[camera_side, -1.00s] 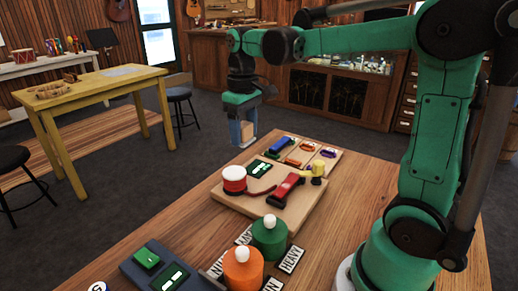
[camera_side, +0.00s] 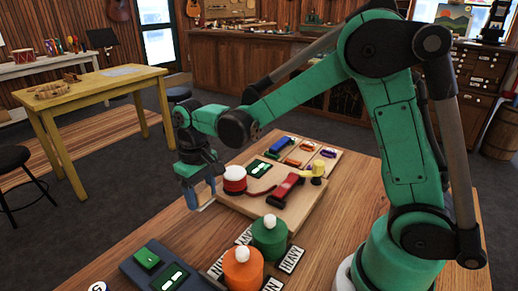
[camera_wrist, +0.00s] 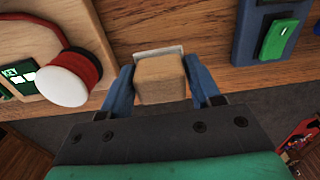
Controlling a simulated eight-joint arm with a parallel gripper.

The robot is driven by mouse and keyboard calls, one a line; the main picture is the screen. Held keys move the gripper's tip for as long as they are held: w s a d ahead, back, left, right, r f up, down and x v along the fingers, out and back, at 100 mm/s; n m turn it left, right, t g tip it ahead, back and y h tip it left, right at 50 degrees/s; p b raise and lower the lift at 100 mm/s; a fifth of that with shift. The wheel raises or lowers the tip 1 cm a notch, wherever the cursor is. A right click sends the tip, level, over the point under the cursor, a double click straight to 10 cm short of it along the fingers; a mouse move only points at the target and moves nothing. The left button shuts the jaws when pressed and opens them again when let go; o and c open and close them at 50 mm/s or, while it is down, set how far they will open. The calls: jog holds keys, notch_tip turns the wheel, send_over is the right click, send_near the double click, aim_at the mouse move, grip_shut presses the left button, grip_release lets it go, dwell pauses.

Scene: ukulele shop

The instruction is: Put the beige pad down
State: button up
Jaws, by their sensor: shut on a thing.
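The beige pad (camera_wrist: 160,80) is a block with a pale plate at its far end, held between the two blue fingers of my gripper (camera_wrist: 161,92) in the wrist view. In the side view my gripper (camera_side: 200,196) hangs fingers down near the table's left edge, left of the red-and-white drum-like knob (camera_side: 234,179). The pad is mostly hidden there; only a pale edge shows under the fingers. In the wrist view the pad overlaps the wooden table (camera_wrist: 205,35) close to its edge. I cannot tell whether it touches the wood.
A wooden board (camera_side: 270,211) carries the knob, a red lever and a yellow piece. A dark blue panel with a green switch (camera_side: 146,258) lies at the front left. Orange (camera_side: 243,270) and green (camera_side: 269,237) knobbed weights stand among word tiles. Bare wood lies between board and panel.

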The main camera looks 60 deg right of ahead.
aim_at(207, 224)
jog(key=shift+f, duration=3)
jog(key=o, duration=1.1)
jog(key=shift+f, duration=0.1)
